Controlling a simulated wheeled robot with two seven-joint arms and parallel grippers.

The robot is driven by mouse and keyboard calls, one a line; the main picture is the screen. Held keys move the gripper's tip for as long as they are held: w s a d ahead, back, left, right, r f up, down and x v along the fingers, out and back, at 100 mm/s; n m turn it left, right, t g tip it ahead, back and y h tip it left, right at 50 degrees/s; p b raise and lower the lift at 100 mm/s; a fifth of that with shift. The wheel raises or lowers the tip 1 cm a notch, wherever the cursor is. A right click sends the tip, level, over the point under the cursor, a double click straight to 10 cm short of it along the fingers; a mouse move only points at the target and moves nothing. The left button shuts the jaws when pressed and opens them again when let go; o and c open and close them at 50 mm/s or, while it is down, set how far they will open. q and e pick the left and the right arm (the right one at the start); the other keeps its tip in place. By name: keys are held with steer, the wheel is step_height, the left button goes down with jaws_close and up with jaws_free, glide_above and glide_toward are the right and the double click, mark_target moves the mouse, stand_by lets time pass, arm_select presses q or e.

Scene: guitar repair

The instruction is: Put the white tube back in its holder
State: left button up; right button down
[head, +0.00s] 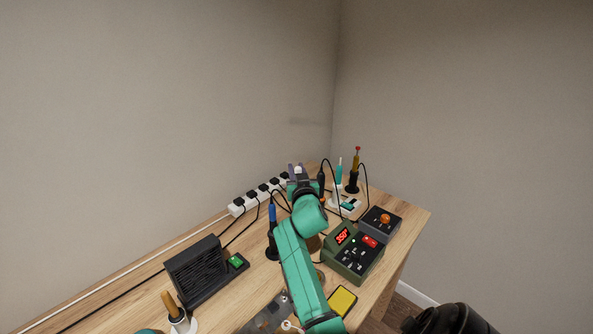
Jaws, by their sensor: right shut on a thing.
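My right arm reaches up over the bench from the bottom. Its gripper (298,172) is near the far edge of the bench, in front of the power strip, and is shut on a small white thing. Only the thing's rounded white top (298,169) shows between the fingers. It looks like the white tube; its lower part is hidden by the gripper and wrist. I cannot make out its empty holder; my arm hides part of the bench. My left gripper is not in view.
A white stand (346,208) with a teal-handled tool is right of the gripper. A green soldering station (353,256), a dark box with an orange knob (381,222), a black fan-like box (205,269) and a white power strip (238,207) surround the arm. Cables cross the back.

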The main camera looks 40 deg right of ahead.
steer(key=shift+f, duration=0.1)
stand_by(0.3)
steer(key=shift+f+b, duration=1.85)
steer(key=shift+f, duration=0.3)
steer(key=shift+f+b, duration=1.25)
steer(key=shift+f, duration=0.15)
